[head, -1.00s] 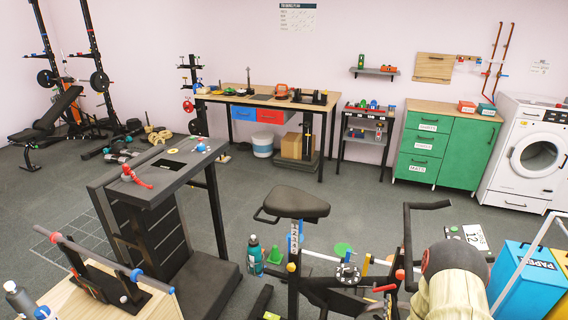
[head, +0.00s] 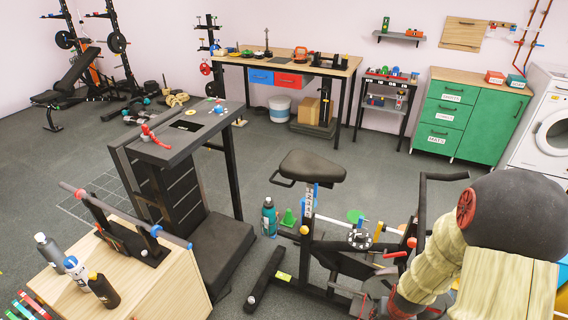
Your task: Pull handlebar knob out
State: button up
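An exercise bike stands at the lower middle right of the head view, with a black saddle (head: 312,166) and a dark handlebar (head: 443,177). A small red knob (head: 411,242) sits on the upright post under the handlebar, and I take it for the handlebar knob. A red lever (head: 395,254) is just below it. A yellow knob (head: 304,230) is on the seat post. My arm covers the lower right and hides part of the bike's front. Its far end runs down toward the bottom edge, beside the bike. I cannot make out my gripper's fingers.
A wooden cabinet (head: 180,285) with bottles on top stands at the lower left. A treadmill (head: 212,255) is left of the bike. The floor behind the bike is open.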

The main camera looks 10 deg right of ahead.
jog(key=s+a+r+n+t, duration=0.1)
jog(key=a+r, duration=0.5)
jog(key=r, duration=0.6)
jog(key=s+a+r+n+t, duration=0.1)
jog(key=a+r, duration=0.4)
jog(key=r, duration=0.8)
jog(key=s+a+r+n+t+y, duration=0.1)
jog(key=s+a+r, duration=0.4)
jog(key=r, duration=0.7)
jog(key=shift+a+r+n+t, duration=0.3)
jog(key=shift+a+n, duration=0.4)
jog(key=shift+a, duration=0.1)
